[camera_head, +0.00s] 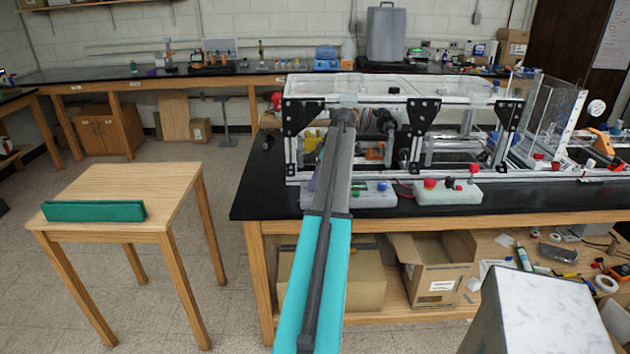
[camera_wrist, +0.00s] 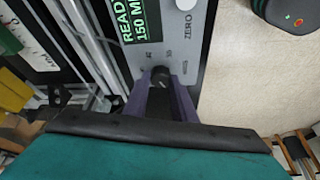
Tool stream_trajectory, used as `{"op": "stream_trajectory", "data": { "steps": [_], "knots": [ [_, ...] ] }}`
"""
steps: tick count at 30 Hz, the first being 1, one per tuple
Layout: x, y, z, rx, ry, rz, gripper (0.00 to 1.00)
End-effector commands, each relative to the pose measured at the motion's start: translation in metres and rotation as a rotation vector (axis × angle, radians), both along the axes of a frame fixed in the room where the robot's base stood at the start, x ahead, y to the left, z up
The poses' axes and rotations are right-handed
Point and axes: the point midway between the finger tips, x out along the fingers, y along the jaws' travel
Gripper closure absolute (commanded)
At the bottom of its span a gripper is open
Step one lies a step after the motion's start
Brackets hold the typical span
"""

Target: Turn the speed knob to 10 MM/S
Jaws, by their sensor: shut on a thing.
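The speed knob (camera_wrist: 160,72) is a small dark knob on a grey control panel (camera_wrist: 205,25) in the wrist view. The knob's pointer is hidden or too small to read. A green-lit display (camera_wrist: 130,15) above it reads "READY" and "150 M", cut off at the edge. A button labelled ZERO (camera_wrist: 186,4) is at the top. In the head view my arm reaches to the extrusion frame and hides the knob.
The extrusion frame (camera_head: 405,86) stands on a black bench (camera_head: 395,216). A control box with red and green buttons (camera_head: 372,195) and a box with a red emergency button (camera_head: 447,191) sit in front. A small wooden table (camera_head: 170,190) stands left, with open floor around it.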

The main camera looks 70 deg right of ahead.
Motion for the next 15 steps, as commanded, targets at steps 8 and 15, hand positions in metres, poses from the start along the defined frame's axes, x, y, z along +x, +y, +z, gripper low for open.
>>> {"op": "stream_trajectory", "data": {
  "steps": [8, 15],
  "knots": [
    [-0.0004, -0.0003, 0.0, -0.001, 0.001, 0.0, 0.57],
    [-0.0003, -0.0002, 0.0003, -0.001, 0.001, -0.001, 0.57]
  ]
}}
